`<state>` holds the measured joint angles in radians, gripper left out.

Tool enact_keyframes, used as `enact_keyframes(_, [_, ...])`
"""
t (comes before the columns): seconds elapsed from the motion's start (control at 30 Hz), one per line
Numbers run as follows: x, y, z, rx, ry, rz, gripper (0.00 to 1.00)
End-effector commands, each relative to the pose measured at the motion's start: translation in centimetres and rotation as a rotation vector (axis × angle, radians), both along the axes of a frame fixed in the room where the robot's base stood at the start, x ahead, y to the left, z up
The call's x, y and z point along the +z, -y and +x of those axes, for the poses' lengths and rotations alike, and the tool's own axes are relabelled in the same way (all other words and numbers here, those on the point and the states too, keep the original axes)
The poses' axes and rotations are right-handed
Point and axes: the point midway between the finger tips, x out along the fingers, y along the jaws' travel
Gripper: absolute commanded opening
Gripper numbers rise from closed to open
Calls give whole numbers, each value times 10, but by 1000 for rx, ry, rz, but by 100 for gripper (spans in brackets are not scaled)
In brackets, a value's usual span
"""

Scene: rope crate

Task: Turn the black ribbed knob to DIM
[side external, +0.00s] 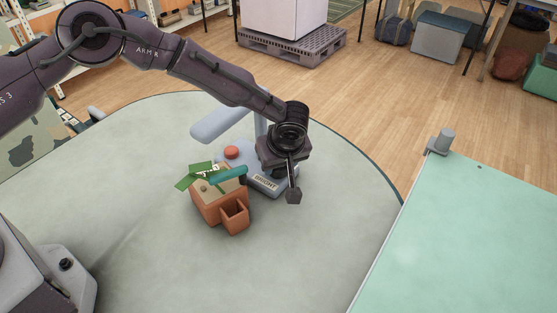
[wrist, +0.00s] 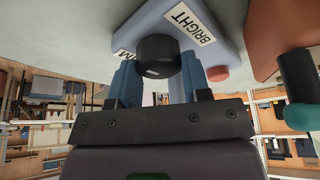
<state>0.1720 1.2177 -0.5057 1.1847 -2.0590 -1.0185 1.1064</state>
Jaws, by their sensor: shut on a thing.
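The black ribbed knob (wrist: 157,52) is in the middle of the wrist view, on the blue-grey base (wrist: 232,45) of a device. My gripper (wrist: 158,75) has its two blue fingers on either side of it and is shut on it. A small pale mark shows on the knob's lower edge. The BRIGHT label (wrist: 190,23) is above right of the knob. The DIM label (wrist: 122,54) is to its left, mostly hidden behind the knob and a finger. In the side external view, my gripper (side external: 281,160) is over the device's right end and hides the knob.
A red button (side external: 231,152) is on the device base, left of my gripper. An orange-brown box (side external: 208,210) with green cards (side external: 197,177) and a teal bar (side external: 229,175) stands close in front. The round table (side external: 130,225) is clear to the left and front.

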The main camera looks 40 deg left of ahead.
Motion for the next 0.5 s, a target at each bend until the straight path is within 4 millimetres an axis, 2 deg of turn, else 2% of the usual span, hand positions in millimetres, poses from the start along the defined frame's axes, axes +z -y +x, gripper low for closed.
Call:
enact_keyframes(0.27, [0, 1, 0, 103, -1, -2, 20])
enact_keyframes(0.5, [0, 1, 1, 291, -1, -2, 20])
